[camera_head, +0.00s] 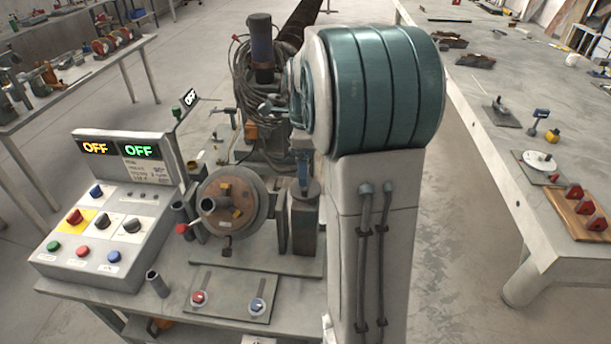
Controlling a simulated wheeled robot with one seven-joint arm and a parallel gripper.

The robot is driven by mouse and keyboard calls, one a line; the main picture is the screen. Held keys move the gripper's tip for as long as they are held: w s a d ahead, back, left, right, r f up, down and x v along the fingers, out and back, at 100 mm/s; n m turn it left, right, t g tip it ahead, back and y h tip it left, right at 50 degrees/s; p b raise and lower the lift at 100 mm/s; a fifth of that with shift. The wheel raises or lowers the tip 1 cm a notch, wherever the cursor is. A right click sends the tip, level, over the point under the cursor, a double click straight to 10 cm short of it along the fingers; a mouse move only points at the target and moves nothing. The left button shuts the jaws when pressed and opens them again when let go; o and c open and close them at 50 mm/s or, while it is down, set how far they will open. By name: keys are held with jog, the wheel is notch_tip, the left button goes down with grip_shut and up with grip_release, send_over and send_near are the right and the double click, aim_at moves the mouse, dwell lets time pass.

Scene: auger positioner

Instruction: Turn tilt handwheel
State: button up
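A positioner with a round brown faceplate (232,205) stands on the workbench, left of my arm. The faceplate carries yellow clamps and a short pipe-like stub. A red-knobbed lever (182,229) sticks out at its left side. A dark grey block (304,222) stands right of the faceplate, partly behind my arm. I cannot tell for certain which part is the tilt handwheel; it may be hidden behind my arm. My large teal and pale grey arm link fills the middle right of the head view. My gripper does not show; the arm covers the area behind it.
A control console (110,218) with coloured buttons and two OFF displays stands left of the positioner. A panel with two knobs (228,300) lies in front. Coiled cables and a dark cylinder (262,50) are behind. A long table (490,110) runs along the right, beyond open floor.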

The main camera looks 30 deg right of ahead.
aim_at(306, 190)
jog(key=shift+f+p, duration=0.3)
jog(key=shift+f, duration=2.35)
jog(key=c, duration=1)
